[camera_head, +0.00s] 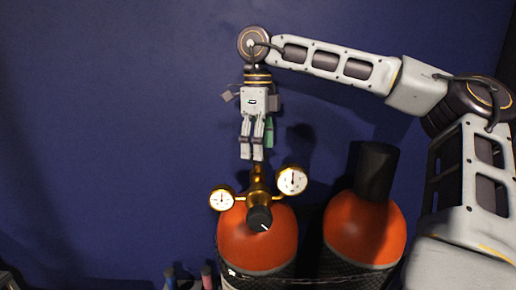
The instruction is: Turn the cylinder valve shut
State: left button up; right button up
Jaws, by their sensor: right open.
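An orange gas cylinder (256,245) stands upright at the lower middle, with a brass valve and regulator (257,188) on top. Two round white gauges sit on the regulator, one on the left (221,199) and one on the right (292,180). A black knob with a white mark (259,218) faces me below them. My right gripper (251,157) points down just above the brass stem, open, its fingers close together in this view. I cannot tell whether it touches the stem. A green part (268,132) shows partly hidden behind the gripper. My left gripper is out of view.
A second orange cylinder with a black cap (376,170) stands close on the right. A chain (310,279) crosses the cylinders low down. Small blue and red-topped items (207,277) sit at the bottom left of them. A blue wall is behind; the space left of the gripper is clear.

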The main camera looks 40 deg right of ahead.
jog(key=shift+f, duration=0.6)
jog(key=c, duration=1)
